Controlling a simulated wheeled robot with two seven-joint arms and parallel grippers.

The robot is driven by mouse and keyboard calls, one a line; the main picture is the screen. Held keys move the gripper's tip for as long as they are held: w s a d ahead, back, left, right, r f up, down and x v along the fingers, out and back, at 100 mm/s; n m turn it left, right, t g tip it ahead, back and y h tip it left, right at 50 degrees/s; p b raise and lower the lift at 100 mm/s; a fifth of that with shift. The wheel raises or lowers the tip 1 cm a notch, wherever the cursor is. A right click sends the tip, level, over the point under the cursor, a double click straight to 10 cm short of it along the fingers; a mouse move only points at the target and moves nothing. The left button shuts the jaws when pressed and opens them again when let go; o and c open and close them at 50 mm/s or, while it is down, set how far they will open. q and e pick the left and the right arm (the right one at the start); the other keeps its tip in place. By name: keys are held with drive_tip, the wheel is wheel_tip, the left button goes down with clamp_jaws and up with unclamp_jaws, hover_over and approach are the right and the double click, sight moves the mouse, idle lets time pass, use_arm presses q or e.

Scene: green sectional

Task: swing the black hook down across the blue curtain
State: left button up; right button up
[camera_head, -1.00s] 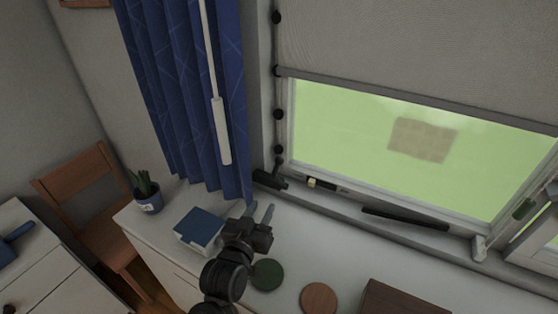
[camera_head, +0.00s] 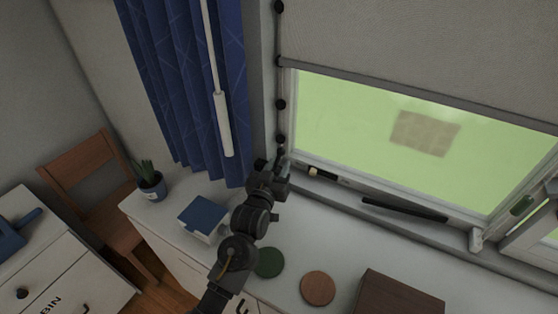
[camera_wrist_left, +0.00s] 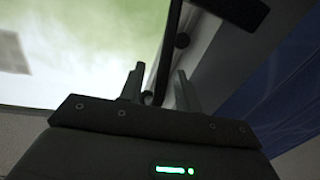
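The blue curtain (camera_head: 190,85) hangs left of the window in the head view and also fills the right side of the left wrist view (camera_wrist_left: 285,95). My left gripper (camera_head: 284,165) is at the window's lower left corner, just right of the curtain's lower edge. A black bar (camera_wrist_left: 243,10), which looks like the hook, crosses the top of that view beyond the fingers. In the head view my gripper mostly hides that spot. My right gripper is out of view.
A beaded cord (camera_head: 280,104) hangs beside the window, and a white wand (camera_head: 222,125) hangs before the curtain. The counter holds a blue-topped box (camera_head: 203,216), a potted plant (camera_head: 149,180), green (camera_head: 269,262) and brown (camera_head: 318,288) discs. A black bar (camera_head: 403,209) lies on the sill.

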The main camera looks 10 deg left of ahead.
use_arm(q)
drive_tip(key=shift+w+d, duration=0.15)
drive_tip(key=shift+w, duration=0.55)
clamp_jaws()
drive_tip(key=shift+f, duration=0.1)
